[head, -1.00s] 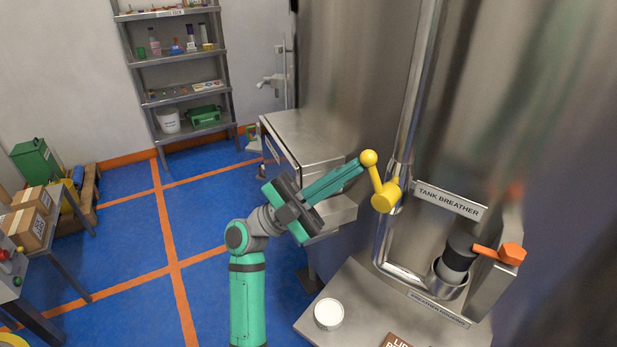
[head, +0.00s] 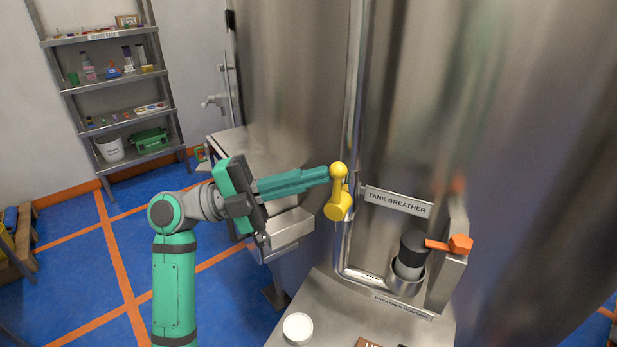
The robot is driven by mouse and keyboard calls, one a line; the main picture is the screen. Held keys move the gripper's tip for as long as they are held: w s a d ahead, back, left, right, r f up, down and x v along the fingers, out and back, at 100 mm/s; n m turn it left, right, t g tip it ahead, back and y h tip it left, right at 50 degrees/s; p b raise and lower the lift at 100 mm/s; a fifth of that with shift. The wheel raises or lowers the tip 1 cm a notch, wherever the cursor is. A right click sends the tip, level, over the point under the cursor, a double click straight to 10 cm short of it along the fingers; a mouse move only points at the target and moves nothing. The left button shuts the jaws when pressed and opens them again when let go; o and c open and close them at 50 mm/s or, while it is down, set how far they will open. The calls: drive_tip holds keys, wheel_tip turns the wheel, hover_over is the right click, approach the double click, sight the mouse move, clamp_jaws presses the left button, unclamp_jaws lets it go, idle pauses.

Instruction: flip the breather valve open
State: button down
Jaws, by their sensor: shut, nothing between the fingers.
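The breather valve is a yellow lever on the vertical steel pipe. Its round hub (head: 338,207) sits on the pipe, and its arm rises nearly upright to a yellow ball knob (head: 338,170). My gripper (head: 327,174) comes in from the left with its teal fingers shut and nothing between them. The fingertips are at the left side of the ball knob; I cannot tell whether they touch it. The "TANK BREATHER" sign (head: 396,201) is right of the hub.
A white round lid (head: 297,328) lies on the steel bench (head: 335,310). Shelves (head: 115,85) stand far left.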

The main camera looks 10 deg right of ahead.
drive_tip(key=shift+d, duration=0.15)
drive_tip(key=v, duration=1.4)
drive_tip(key=shift+f, duration=0.25)
